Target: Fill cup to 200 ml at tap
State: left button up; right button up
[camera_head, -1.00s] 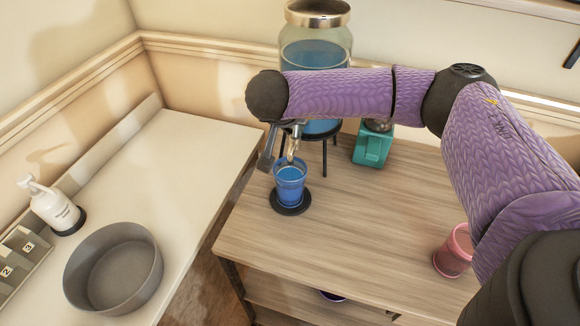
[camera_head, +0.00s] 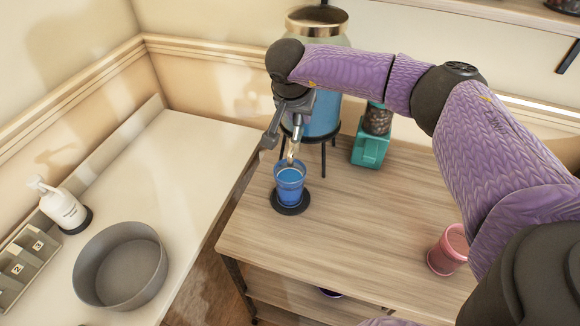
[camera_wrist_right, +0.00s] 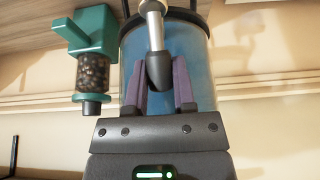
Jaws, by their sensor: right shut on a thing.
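A clear blue-tinted cup (camera_head: 289,184) with blue liquid in it stands upright on a round black coaster (camera_head: 290,206). I cannot read its level in ml. Above it is the metal tap (camera_head: 292,150) of a large glass dispenser (camera_head: 322,118) of blue liquid, which stands on a black stand. My right gripper (camera_head: 285,122) is at the tap. In the right wrist view its purple-grey fingers (camera_wrist_right: 164,82) are on either side of the tap's dark lever (camera_wrist_right: 159,70), shut on it. My wrist and forearm hide part of the dispenser. My left gripper is out of view.
A teal grinder-like holder with dark beans (camera_head: 372,145) stands right of the dispenser. A pink cup (camera_head: 449,250) is near my right arm. On the white counter at left are a grey basin (camera_head: 120,266), a pump bottle (camera_head: 62,208) and a numbered tray (camera_head: 25,262). The wooden tabletop's middle is clear.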

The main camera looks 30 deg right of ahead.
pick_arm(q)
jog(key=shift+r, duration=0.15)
pick_arm(e)
jog(key=shift+w+d+f+g+y, duration=0.2)
jog(key=shift+g+y, duration=0.1)
jog(key=shift+y, duration=0.1)
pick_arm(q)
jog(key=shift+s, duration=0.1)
pick_arm(e)
jog(key=shift+s, duration=0.15)
jog(key=shift+s+a+g+y+b, duration=0.1)
jog(key=shift+s+g+y+b, duration=0.05)
jog(key=shift+g+y+b, duration=0.55)
jog(key=shift+a, duration=0.3)
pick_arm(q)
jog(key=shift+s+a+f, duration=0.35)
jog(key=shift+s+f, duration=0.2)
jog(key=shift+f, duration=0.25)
pick_arm(e)
jog(key=shift+d, duration=0.15)
